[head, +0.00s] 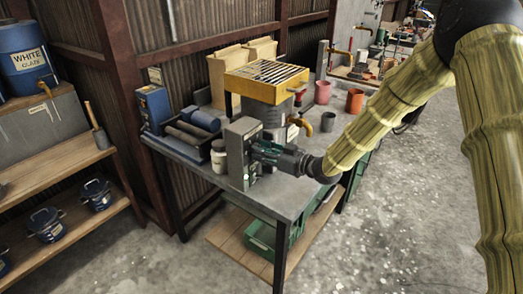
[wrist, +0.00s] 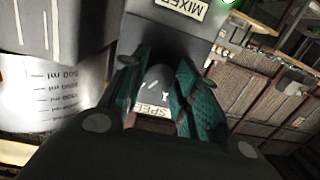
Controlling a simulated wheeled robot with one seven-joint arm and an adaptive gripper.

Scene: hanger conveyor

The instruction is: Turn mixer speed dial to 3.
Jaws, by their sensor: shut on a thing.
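The grey mixer control box (head: 240,135) stands upright at the front of the workbench. In the wrist view its face (wrist: 155,32) carries a "MIXER" label (wrist: 180,8) and a partly covered "SPEED" label (wrist: 152,107). The rounded grey speed dial (wrist: 157,77) sits between my gripper's green-padded fingers (wrist: 160,85), with small white marks on it. My gripper (head: 256,152) reaches the box face from the right and is shut on the dial. The fingers hide most of the dial and its scale, so I cannot read its setting.
The workbench (head: 285,198) also holds a yellow-topped grey vessel (head: 262,85), a white jar (head: 219,157) and red cups (head: 322,92). A measuring container (wrist: 50,95) is close to my gripper in the wrist view. Open concrete floor (head: 400,215) lies at the right.

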